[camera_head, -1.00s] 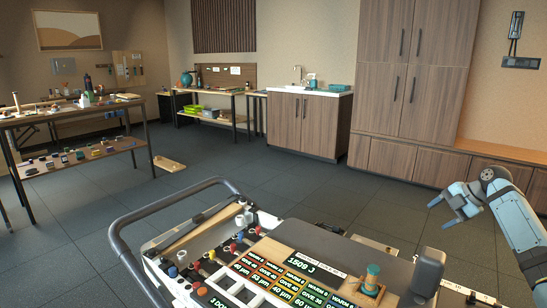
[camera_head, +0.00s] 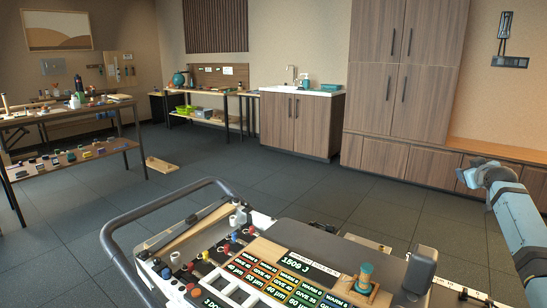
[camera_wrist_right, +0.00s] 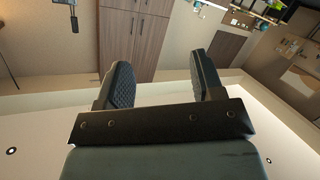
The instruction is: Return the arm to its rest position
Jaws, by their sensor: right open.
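My right arm (camera_head: 520,220) is light blue and comes in at the right edge of the head view, raised beside the cart and clear of it. Its gripper is hard to make out there, as it is folded at the wrist. In the right wrist view my right gripper (camera_wrist_right: 162,78) is open. Its two dark, ridged fingers stand apart with nothing between them. It points at open air, with the room upside down behind it. My left arm and gripper are not in view.
Wooden cabinets (camera_head: 400,70) line the wall. A workbench (camera_head: 75,115) stands left.

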